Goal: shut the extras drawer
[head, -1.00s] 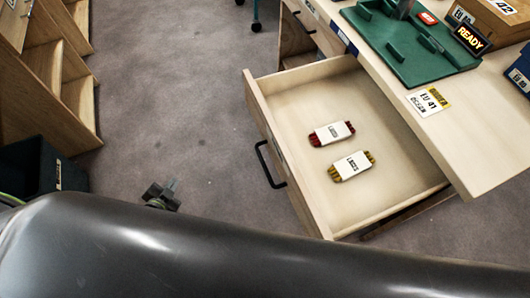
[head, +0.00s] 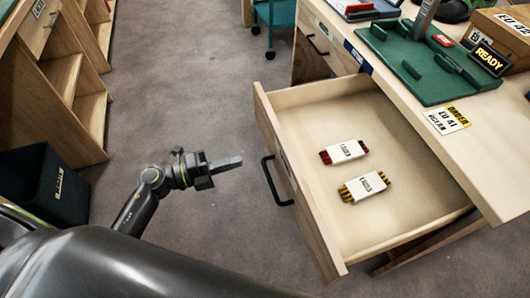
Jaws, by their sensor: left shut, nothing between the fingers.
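The open drawer (head: 390,215) is pulled far out from under the wooden table, with a black bar handle (head: 272,182) on its front. Inside lie a red-ended bundle with a white wrap (head: 344,152) and a yellow-ended bundle with a white wrap (head: 364,187). I cannot read the drawer's label. My left gripper (head: 232,163) is shut and empty. In the picture it is just left of the drawer front and handle, apart from them, pointing right. My right gripper is not in view.
The table (head: 500,175) carries a green tray (head: 425,75), a READY sign (head: 489,60) and an orange-brown box (head: 505,30). A closed drawer with a handle (head: 317,45) is beyond. A dark bin (head: 40,185) and wooden shelves (head: 70,90) stand left. Grey floor between is clear.

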